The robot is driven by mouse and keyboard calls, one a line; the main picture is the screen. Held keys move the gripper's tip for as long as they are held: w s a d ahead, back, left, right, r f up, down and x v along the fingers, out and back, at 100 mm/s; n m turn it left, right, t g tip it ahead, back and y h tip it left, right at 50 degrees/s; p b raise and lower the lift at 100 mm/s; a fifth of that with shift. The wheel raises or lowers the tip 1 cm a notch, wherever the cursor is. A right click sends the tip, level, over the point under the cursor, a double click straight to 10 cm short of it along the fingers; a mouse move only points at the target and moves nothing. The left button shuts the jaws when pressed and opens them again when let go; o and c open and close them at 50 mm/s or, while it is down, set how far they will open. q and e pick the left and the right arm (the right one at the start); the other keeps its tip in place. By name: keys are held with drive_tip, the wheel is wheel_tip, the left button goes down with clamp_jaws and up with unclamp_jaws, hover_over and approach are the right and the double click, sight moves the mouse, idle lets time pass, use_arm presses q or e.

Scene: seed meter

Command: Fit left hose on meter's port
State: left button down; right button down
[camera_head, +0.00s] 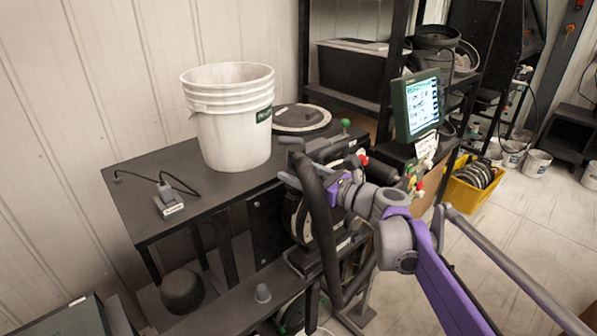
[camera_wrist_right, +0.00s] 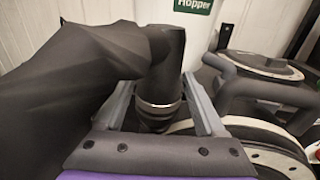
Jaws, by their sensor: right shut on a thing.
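My right gripper (camera_head: 296,176) is at the meter on the front side of the black table and is shut on the black hose (camera_head: 322,215). The thick hose bends over and hangs down in front of the meter. In the right wrist view, the hose (camera_wrist_right: 75,70) fills the left side, and its end with a metal band (camera_wrist_right: 158,104) sits between the fingers of the right gripper (camera_wrist_right: 160,108). The meter (camera_wrist_right: 265,140) shows as a round, pale-rimmed body just right of the fingers. The port is hidden, and I cannot tell whether the hose end touches it. My left gripper is not in view.
A white hopper bucket (camera_head: 232,125) stands on the black table (camera_head: 140,195), left of the meter. A green-framed monitor (camera_head: 417,103) is at the right. A yellow crate (camera_head: 466,190) stands on the floor.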

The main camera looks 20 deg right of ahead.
drive_tip(key=shift+f, duration=0.5)
unclamp_jaws()
drive_tip(key=b+v, duration=0.1)
drive_tip(key=v, duration=0.9)
drive_tip(key=shift+s+d, duration=0.15)
drive_tip(key=shift+s, duration=0.25)
